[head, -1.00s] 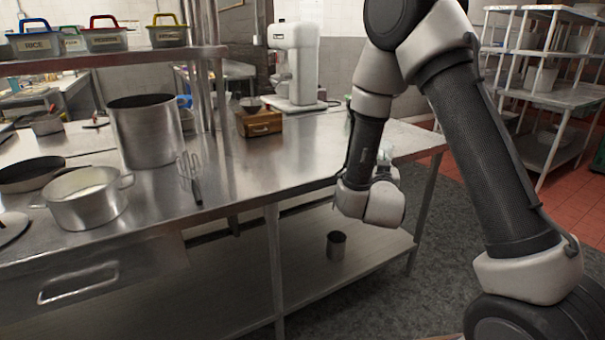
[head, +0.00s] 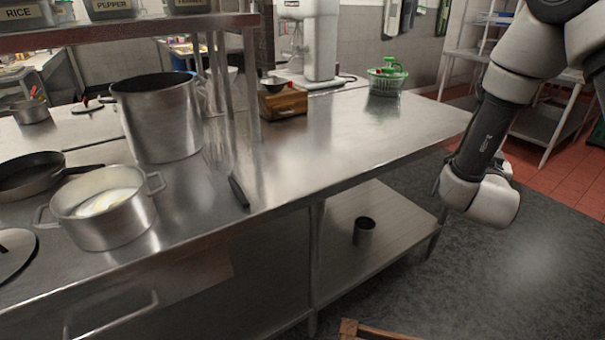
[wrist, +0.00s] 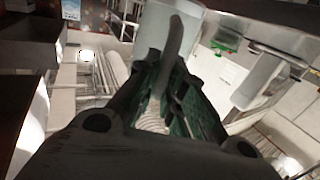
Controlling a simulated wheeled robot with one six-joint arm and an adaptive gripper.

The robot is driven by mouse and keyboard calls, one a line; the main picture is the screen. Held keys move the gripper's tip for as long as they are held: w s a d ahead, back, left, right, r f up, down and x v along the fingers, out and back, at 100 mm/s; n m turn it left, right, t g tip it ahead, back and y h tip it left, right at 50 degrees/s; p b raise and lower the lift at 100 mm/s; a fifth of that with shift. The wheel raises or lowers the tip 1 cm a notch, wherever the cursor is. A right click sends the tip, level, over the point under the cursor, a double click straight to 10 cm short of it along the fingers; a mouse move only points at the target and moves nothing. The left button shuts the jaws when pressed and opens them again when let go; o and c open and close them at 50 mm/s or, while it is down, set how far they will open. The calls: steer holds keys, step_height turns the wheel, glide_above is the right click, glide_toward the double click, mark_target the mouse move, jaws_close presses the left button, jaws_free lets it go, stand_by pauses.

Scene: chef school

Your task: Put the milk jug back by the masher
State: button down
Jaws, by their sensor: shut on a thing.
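In the wrist view my gripper (wrist: 165,75) is shut on a smooth grey piece (wrist: 174,40), which looks like the handle of the milk jug; the pale grey body (wrist: 155,25) lies just beyond the fingers. In the head view the end of my arm hangs low at the right, past the table's right end, and my fingers and the jug are hidden behind it. A wire-headed utensil with a dark handle (head: 239,191) lies on the steel table (head: 330,140), right of the pots. I cannot tell whether it is the masher or a whisk.
A tall pot (head: 160,120), a two-handled pot (head: 105,220) and a frying pan (head: 30,175) stand at the left. A wooden box (head: 284,103), a mixer (head: 315,45) and a green salad spinner (head: 386,80) stand behind. The table's right half is clear.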

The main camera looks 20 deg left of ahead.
steer(key=s+a+r+n+y, duration=0.15)
steer(key=a+y, duration=0.25)
steer(key=a, duration=0.6)
steer(key=s+a+r+n+g+y, duration=0.1)
steer(key=a+n+y, duration=0.2)
steer(key=a, duration=0.6)
steer(key=s+a+r+n+y, duration=0.15)
steer(key=a+y, duration=0.25)
steer(key=a, duration=0.6)
steer(key=s+a+r+n+g+y, duration=0.25)
steer(key=s+a, duration=0.25)
steer(key=a, duration=0.4)
steer(key=s+a+r+n+g+y, duration=0.1)
steer(key=s+a+n+g+y, duration=0.1)
steer(key=s+a+n+y, duration=0.45)
steer(key=shift+w+a+f+m+g+h, duration=0.15)
steer(key=shift+a+f+m+h, duration=0.25)
steer(key=shift+f, duration=1.2)
steer(key=shift+w+a+f+m+h, duration=0.15)
steer(key=shift+a+f+m+h, duration=0.25)
steer(key=shift+f, duration=1.2)
steer(key=shift+w+a+f+m+g+h, duration=0.15)
steer(key=shift+a+f+m+h, duration=0.25)
steer(key=shift+f, duration=1.2)
steer(key=c, duration=1.5)
jaws_free()
steer(key=shift+f, duration=0.1)
